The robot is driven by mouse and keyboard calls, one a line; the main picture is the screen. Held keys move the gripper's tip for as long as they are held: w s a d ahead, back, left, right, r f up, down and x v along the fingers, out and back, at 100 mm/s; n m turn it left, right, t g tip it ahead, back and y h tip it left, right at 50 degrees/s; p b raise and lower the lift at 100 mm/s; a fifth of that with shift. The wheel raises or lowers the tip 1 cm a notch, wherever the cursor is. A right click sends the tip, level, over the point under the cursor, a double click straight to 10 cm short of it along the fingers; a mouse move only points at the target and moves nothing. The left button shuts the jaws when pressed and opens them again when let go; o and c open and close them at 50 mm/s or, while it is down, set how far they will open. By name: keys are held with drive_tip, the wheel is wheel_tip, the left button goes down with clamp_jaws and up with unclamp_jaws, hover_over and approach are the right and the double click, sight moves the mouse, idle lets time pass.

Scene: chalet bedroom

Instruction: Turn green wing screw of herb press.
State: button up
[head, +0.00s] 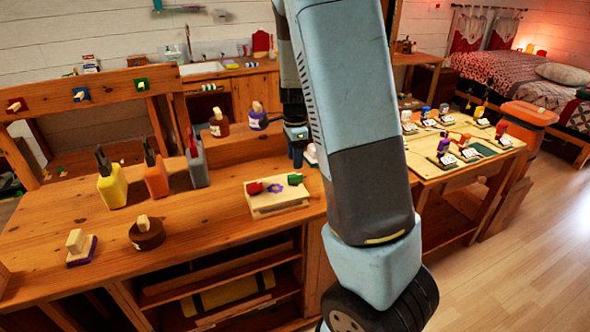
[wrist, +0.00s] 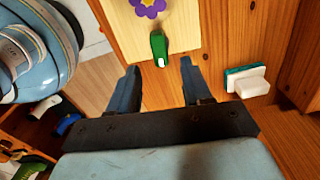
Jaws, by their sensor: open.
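The herb press (head: 264,205) is a pale wooden block on the workbench, with a purple flower mark on its top. Its green wing screw (head: 295,179) stands at the right end, and a red wing screw (head: 254,188) stands at the left. The green wing screw also shows in the wrist view (wrist: 158,48), upright in the picture, just beyond my fingertips and lined up with the gap between them. My gripper (wrist: 159,68) is open and empty. In the head view my gripper (head: 297,160) is partly hidden by my arm, just behind the press.
A white block with a teal base (wrist: 247,82) lies right of my gripper in the wrist view. A brown round pot (head: 147,235) sits nearer the front. The bench between them is clear.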

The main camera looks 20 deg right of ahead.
sight(295, 176)
wheel_tip(295, 176, up, 7)
drive_tip(key=shift+f, duration=0.15)
idle(0.6)
drive_tip(key=s+a+r+n+t, duration=0.2)
drive_tip(key=s+r+n, duration=0.3)
drive_tip(key=s, duration=0.3)
drive_tip(key=s+a+r+n+t, duration=0.1)
drive_tip(key=s+a+r+n, duration=0.2)
drive_tip(key=s+r+n, duration=0.2)
drive_tip(key=s+a+r+n+t, duration=0.2)
drive_tip(key=s+r+n, duration=0.3)
drive_tip(key=s+n, duration=0.4)
drive_tip(key=s+a, duration=0.1)
drive_tip(key=s, duration=0.3)
drive_tip(key=shift+s+t, duration=0.25)
drive_tip(key=shift+t, duration=0.05)
idle(0.7)
